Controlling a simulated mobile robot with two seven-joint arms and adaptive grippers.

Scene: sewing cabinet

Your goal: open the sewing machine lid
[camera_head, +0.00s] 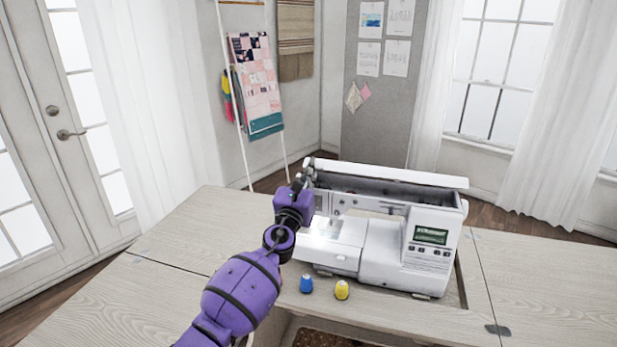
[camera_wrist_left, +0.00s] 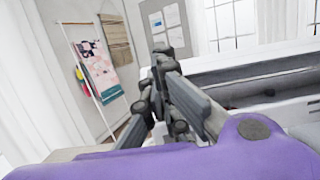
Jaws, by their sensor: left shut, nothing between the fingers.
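The white sewing machine (camera_head: 385,240) stands upright in the opening of the wooden cabinet. Its top lid (camera_head: 390,174) is raised at the back, and the top compartment (camera_head: 370,190) shows open beneath it. The lid also shows in the left wrist view (camera_wrist_left: 245,66), to the right of the fingers. My left gripper (camera_head: 303,180) is at the left end of the machine's top, close to the lid's left end. In the left wrist view its fingers (camera_wrist_left: 160,55) are shut and empty. I cannot tell whether they touch the lid. My right gripper is not in view.
A blue thread spool (camera_head: 306,284) and a yellow one (camera_head: 342,290) stand on the cabinet top (camera_head: 180,225) in front of the machine. The cabinet top is clear at left and right. A ladder rack with quilts (camera_head: 257,85) stands behind.

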